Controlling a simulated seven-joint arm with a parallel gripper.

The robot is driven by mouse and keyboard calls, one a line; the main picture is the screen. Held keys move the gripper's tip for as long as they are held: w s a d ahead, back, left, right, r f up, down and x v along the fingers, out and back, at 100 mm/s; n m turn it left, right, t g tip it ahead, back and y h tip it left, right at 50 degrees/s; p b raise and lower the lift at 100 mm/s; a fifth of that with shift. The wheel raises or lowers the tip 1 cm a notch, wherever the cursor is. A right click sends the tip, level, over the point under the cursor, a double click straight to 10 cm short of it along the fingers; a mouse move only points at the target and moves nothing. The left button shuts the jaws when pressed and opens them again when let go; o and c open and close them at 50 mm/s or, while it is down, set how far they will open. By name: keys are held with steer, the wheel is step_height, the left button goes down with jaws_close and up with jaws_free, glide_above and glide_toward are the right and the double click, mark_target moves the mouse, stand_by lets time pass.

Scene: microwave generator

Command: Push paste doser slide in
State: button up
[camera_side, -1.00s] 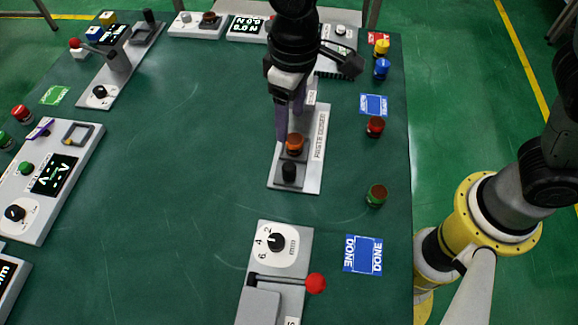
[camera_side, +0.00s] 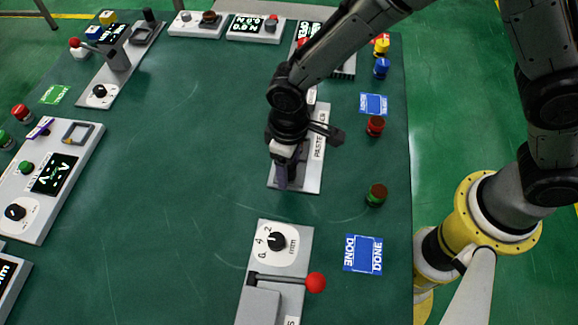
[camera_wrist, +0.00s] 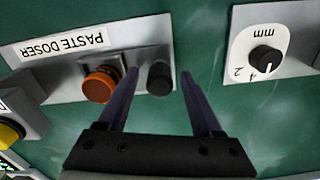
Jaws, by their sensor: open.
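The paste doser is a light grey plate (camera_side: 312,178) with a "PASTE DOSER" label, right of centre on the table in the side view. In the wrist view it carries an orange round cap (camera_wrist: 100,86) on a grey block and a black knob (camera_wrist: 160,77) beside it. My gripper (camera_side: 282,186) is pointed down over the near end of the plate and hides the cap and knob in the side view. In the wrist view my gripper (camera_wrist: 158,76) is open, with the black knob between its two purple fingers; I cannot tell whether they touch it.
A panel with a dial (camera_side: 277,241) and a red-ended lever (camera_side: 315,283) stands nearer the camera. Red (camera_side: 375,126) and green (camera_side: 376,195) buttons and a blue DONE card (camera_side: 363,254) lie to the right.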

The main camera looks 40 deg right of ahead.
steer(key=shift+f, duration=0.4)
jaws_close()
stand_by(1.3)
